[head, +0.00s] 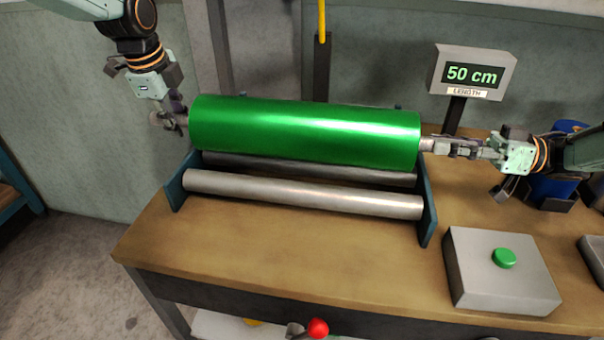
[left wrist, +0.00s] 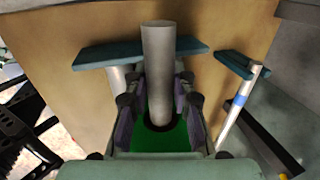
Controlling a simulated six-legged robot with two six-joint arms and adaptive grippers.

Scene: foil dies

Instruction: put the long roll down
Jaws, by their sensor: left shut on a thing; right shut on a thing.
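The long roll (head: 305,135) is a shiny green cylinder with grey core ends. It lies level across the head view, above the rear of a cradle with a pale roller (head: 300,194) and a darker roller (head: 310,168) between blue-green end plates (head: 428,210). I cannot tell whether it touches the cradle. My left gripper (head: 172,120) is shut on the core's left end. In the left wrist view the grey core end (left wrist: 158,70) stands between the fingers (left wrist: 158,115), with green foil behind. My right gripper (head: 432,146) is shut on the core's right end.
A length display (head: 472,75) reads 50 cm behind the right side. A grey box (head: 500,270) with a green button (head: 504,258) sits front right on the wooden bench (head: 300,250). A blue object (head: 555,185) stands behind my right arm. The bench before the cradle is clear.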

